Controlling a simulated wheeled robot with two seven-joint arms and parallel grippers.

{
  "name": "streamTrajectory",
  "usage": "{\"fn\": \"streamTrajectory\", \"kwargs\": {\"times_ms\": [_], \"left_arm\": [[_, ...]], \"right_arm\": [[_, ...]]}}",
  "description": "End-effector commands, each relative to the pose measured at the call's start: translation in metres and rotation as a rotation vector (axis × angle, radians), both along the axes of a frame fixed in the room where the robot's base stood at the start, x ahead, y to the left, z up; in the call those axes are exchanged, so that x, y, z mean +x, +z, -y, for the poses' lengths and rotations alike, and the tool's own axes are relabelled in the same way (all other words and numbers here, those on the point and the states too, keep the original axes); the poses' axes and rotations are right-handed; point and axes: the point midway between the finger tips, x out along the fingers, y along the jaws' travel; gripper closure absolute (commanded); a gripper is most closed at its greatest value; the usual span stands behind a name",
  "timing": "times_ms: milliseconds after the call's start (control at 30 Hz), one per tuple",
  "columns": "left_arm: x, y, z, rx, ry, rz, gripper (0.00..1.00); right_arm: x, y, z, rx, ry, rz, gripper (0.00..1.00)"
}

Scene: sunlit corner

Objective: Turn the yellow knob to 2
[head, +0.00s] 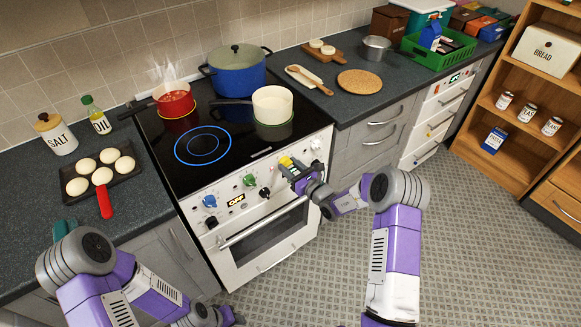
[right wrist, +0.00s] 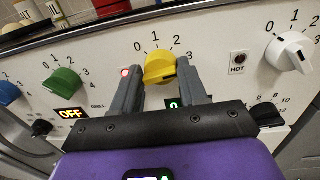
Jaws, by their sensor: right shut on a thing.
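The yellow knob (right wrist: 160,66) is on the white front panel of the stove, below a printed scale from 0 to 3. In the right wrist view my right gripper (right wrist: 160,80) has one finger on each side of it and is shut on it. In the head view the yellow knob (head: 286,161) shows just at the tips of my right gripper (head: 291,171), partly covered by them. I cannot read its exact setting. A small red light glows left of the knob.
Green (head: 250,180), blue (head: 209,201) and white (head: 316,145) knobs sit along the same panel, with small black knobs below. The oven handle (head: 265,222) runs under them. A cream pan (head: 272,104), red pan (head: 174,101) and blue pot (head: 237,72) stand on the cooktop.

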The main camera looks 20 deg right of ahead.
Motion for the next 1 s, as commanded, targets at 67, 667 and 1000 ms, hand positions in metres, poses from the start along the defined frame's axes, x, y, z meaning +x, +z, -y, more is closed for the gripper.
{"fn": "streamTrajectory", "kwargs": {"times_ms": [67, 667, 1000], "left_arm": [[0.000, -0.001, 0.000, 0.000, 0.000, 0.000, 0.57], [0.000, -0.018, 0.000, 0.000, 0.000, 0.000, 0.57], [0.000, -0.030, 0.000, 0.000, 0.000, 0.000, 0.57]], "right_arm": [[0.000, 0.000, 0.001, -0.015, -0.002, 0.006, 0.88], [0.000, 0.001, 0.002, -0.391, -0.004, 0.144, 0.88], [0.001, 0.002, 0.001, -0.583, -0.005, 0.214, 0.88]]}}
